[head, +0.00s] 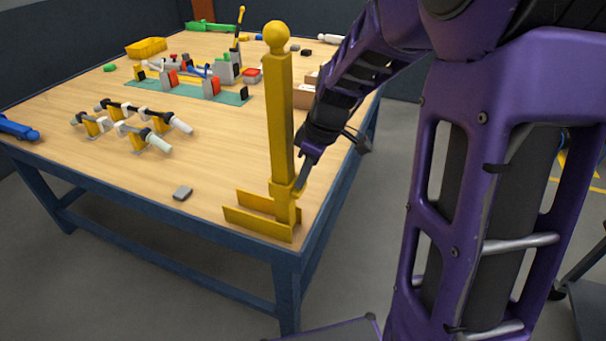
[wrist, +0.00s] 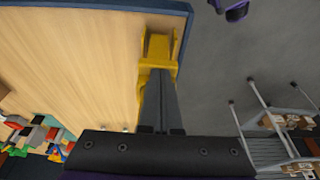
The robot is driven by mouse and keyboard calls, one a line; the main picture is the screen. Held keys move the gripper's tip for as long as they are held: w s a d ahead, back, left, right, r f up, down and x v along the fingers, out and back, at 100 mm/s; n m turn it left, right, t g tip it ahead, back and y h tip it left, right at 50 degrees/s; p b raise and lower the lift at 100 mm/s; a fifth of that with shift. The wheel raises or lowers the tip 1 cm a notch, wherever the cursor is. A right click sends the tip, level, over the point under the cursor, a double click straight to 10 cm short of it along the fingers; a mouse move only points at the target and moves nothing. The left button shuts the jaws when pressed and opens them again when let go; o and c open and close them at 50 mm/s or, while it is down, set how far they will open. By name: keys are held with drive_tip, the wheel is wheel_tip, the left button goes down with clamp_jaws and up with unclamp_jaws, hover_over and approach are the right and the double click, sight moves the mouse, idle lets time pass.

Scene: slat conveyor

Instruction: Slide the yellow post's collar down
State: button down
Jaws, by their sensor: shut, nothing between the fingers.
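The yellow post (head: 281,120) stands upright at the near right corner of the table, with a ball on top and a flanged base (head: 258,222) at its foot. Its collar (head: 284,188) looks like the wider yellow band low on the post, just above the base. My gripper (head: 301,180) is shut and empty, pointing down at the right side of the post near the collar. I cannot tell if it touches. In the wrist view, the shut fingers (wrist: 161,78) end against yellow parts (wrist: 158,50) of the post; the fingers partly hide them.
The wooden table (head: 180,170) has clear room left of the post, apart from a small grey block (head: 183,193). Several yellow brackets with handles (head: 130,125) and a green mat (head: 232,97) with parts stand farther back. A yellow bin (head: 146,48) is at the back left.

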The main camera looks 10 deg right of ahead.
wheel_tip(320, 180, down, 8)
drive_tip(key=b, duration=0.5)
drive_tip(key=shift+r+b, duration=0.25)
drive_tip(key=shift+b, duration=0.05)
drive_tip(key=shift+s+f, duration=0.1)
